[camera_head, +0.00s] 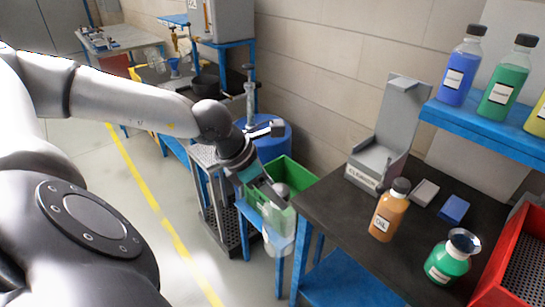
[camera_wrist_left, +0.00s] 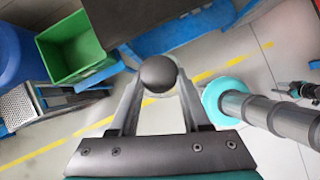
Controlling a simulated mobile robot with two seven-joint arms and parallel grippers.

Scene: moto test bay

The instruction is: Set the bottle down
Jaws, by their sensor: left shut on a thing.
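My left gripper (camera_head: 273,197) is shut on a pale, see-through bottle (camera_head: 278,238) with a grey cap. The bottle hangs about upright in the air, just off the left end of the dark-topped bench (camera_head: 318,207). In the left wrist view the round dark cap (camera_wrist_left: 158,74) sits between the two fingers of my left gripper (camera_wrist_left: 157,88). The cap hides most of the bottle below it there.
An orange bottle (camera_head: 388,212), a green bottle (camera_head: 448,257), a grey "CLEANING" stand (camera_head: 383,145) and a red crate (camera_head: 507,262) occupy the bench. Its left front corner is clear. A green bin (camera_head: 295,175) and blue drum (camera_head: 272,140) stand behind. Several bottles line the blue shelf (camera_head: 485,130).

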